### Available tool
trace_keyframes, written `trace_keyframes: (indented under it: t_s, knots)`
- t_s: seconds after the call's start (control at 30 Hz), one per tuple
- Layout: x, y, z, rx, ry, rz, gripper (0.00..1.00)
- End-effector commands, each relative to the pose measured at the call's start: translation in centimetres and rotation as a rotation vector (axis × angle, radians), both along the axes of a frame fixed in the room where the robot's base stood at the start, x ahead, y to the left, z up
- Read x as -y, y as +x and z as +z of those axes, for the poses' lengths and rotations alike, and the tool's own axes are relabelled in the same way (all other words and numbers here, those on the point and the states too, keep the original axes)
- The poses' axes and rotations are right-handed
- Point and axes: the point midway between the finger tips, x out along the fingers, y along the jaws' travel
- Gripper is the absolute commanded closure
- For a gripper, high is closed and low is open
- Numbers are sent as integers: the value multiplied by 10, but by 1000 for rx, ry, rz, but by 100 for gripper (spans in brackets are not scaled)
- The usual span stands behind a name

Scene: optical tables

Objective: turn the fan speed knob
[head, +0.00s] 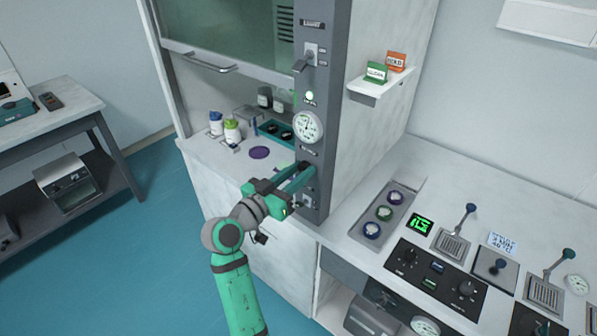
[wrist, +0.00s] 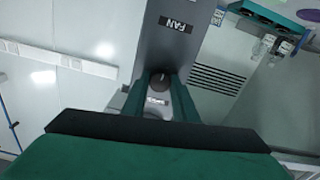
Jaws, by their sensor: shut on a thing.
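The fan speed knob is a dark round knob on the grey control column (head: 318,110) of the fume hood. In the wrist view the knob (wrist: 160,82) sits between the two green fingers of my gripper (wrist: 160,88), with a FAN label (wrist: 175,23) nearby on the column. In the head view my gripper (head: 300,175) reaches the column below the round dial (head: 307,127), and its fingers largely hide the knob. My gripper is shut on the knob. The knob's pointer mark cannot be made out.
Above the dial are a green lamp (head: 309,96) and a light switch (head: 307,62). Bottles (head: 232,130) stand inside the hood to the left. At right, a bench holds a black control panel (head: 436,278) and levers (head: 465,220). Open floor lies left of my arm.

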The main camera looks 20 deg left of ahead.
Motion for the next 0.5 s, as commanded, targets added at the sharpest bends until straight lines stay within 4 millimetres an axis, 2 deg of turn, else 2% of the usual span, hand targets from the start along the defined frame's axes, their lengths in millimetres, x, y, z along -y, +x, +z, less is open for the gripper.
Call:
trace_keyframes:
  t_s: [0.27,0.5]
  knots:
    - [0,1,0,-28,-80,4,96]
    - [1,2,0,-83,-232,3,96]
